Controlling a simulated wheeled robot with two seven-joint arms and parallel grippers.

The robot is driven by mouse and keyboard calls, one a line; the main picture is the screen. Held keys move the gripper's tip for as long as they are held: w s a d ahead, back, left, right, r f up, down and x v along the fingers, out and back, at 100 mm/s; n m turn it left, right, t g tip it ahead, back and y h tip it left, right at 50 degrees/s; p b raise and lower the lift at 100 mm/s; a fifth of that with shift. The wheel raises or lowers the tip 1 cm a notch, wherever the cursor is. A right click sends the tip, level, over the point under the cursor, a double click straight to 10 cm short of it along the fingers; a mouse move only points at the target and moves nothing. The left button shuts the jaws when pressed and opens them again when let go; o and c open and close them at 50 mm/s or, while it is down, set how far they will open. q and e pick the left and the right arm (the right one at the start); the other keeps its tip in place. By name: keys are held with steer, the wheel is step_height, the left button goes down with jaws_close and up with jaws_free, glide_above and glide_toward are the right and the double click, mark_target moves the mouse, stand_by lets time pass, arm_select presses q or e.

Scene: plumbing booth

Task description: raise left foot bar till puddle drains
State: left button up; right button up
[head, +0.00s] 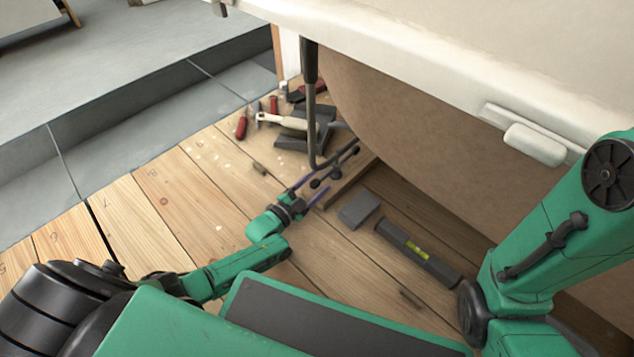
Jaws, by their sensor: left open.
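A dark bent rod (311,120), which looks like the left foot bar, hangs from under the white tub or tray edge (400,50). Its lower end bends right near the floor, beside small dark knobs and a wooden strip (350,180). I cannot tell exactly where the bar ends and these parts begin. My left gripper (310,191) is open, low over the planks, its fingers pointing toward the bend and knobs. I cannot tell whether they touch. No puddle can be made out. My right arm shows at right, but its gripper is out of view.
Tools with red handles (241,128), a pale-handled hammer (283,121) and a dark block (300,140) lie behind the rod. A grey block (359,209) and a spirit level (418,253) lie to the right. Planks at left are mostly clear, up to a grey step (130,120).

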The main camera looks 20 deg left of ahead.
arm_select(q)
steer(key=p+v, duration=0.1)
steer(key=v, duration=0.1)
steer(key=p+v, duration=0.1)
steer(key=v, duration=0.1)
steer(key=p+v, duration=0.1)
steer(key=v, duration=0.1)
steer(key=shift+r+p, duration=0.35)
steer(key=p+v, duration=0.1)
steer(key=v, duration=0.3)
steer(key=p+v, duration=0.1)
steer(key=v, duration=0.3)
steer(key=shift+f, duration=0.25)
steer(key=shift+s+a+f, duration=0.1)
steer(key=shift+s+a, duration=0.1)
steer(key=shift+s, duration=0.05)
